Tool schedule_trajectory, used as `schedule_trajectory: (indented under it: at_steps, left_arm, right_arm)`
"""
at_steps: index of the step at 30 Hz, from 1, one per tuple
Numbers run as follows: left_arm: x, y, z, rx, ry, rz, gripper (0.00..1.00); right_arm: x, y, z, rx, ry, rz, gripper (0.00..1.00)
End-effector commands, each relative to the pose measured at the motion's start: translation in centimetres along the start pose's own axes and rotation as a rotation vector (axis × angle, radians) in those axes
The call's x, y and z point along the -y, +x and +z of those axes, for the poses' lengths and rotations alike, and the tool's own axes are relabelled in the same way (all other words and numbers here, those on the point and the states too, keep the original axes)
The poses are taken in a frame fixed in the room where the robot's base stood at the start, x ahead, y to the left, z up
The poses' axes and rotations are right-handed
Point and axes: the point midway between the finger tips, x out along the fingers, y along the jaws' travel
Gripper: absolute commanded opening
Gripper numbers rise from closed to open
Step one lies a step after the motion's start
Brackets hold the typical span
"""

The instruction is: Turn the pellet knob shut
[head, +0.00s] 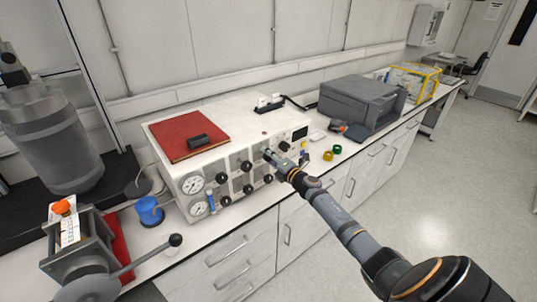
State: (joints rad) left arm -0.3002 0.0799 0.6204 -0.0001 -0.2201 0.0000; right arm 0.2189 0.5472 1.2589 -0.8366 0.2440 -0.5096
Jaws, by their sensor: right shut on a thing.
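A white control box (215,125) stands on the bench, with several black knobs, such as this upper one (246,166), on its front panel. My right gripper (270,156) is at the right half of this panel, shut on a knob that its fingers mostly hide. The labels are too small to read, so I cannot tell from lettering which knob is the pellet knob. My left gripper is not in view.
A red book (185,127) with a black object lies on the box. Two round gauges (193,184) are at its left end. A lever press (85,255) and a blue item (149,211) stand left. A grey printer (360,101) and green and yellow rings (328,156) are right.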

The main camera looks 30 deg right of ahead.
Motion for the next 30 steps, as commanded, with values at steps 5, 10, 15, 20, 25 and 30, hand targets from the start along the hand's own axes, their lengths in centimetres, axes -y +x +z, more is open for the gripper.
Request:
schedule_trajectory:
  at_steps: [5,10,15,20,25,30]
  left_arm:
    - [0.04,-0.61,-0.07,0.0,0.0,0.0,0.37]
    - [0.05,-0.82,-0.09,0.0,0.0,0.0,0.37]
    - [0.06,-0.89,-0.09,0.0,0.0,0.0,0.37]
    - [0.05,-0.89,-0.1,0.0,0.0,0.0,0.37]
    - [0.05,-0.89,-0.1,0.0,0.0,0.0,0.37]
    - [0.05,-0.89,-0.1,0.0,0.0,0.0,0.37]
  right_arm:
    - [-0.04,-0.02,0.04,0.0,0.089,-0.001,0.08]
    - [0.05,-0.03,0.03,0.0,0.137,-0.002,0.08]
    - [0.09,-0.03,0.01,0.0,0.16,-0.001,0.08]
    - [0.11,-0.03,0.0,0.0,0.164,-0.001,0.08]
    - [0.12,-0.03,-0.01,0.0,0.163,-0.001,0.08]
    - [0.12,-0.03,-0.01,0.0,0.163,-0.001,0.53]
